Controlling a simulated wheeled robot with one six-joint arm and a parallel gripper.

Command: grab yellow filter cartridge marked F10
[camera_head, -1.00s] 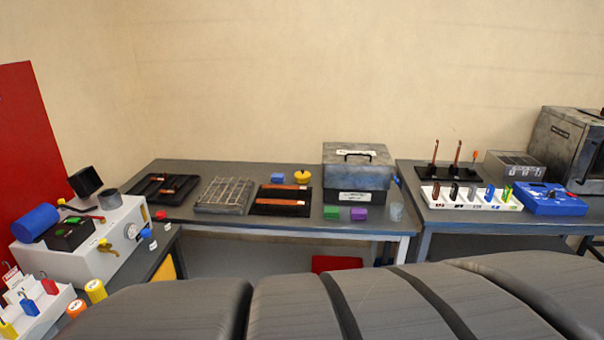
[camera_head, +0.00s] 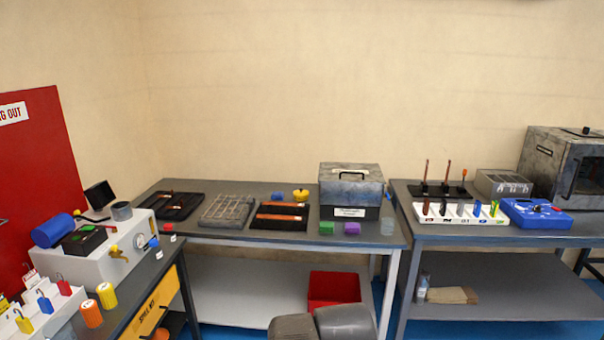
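A yellow cylinder with a pale top (camera_head: 106,295), which looks like the yellow filter cartridge, stands upright on the left bench near its front edge. Its marking is too small to read. An orange cylinder (camera_head: 91,313) of similar shape stands just left of it, close by. My gripper is not in view. Only grey rounded parts, which look like my own arm, show at the bottom middle, well to the right of the cylinders.
A white rack with padlocks (camera_head: 41,309) stands left of the cylinders. A white machine box (camera_head: 100,255) with a blue cylinder (camera_head: 53,231) on top stands behind them. A yellow drawer (camera_head: 152,312) is below. A red bin (camera_head: 333,288) sits under the middle table.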

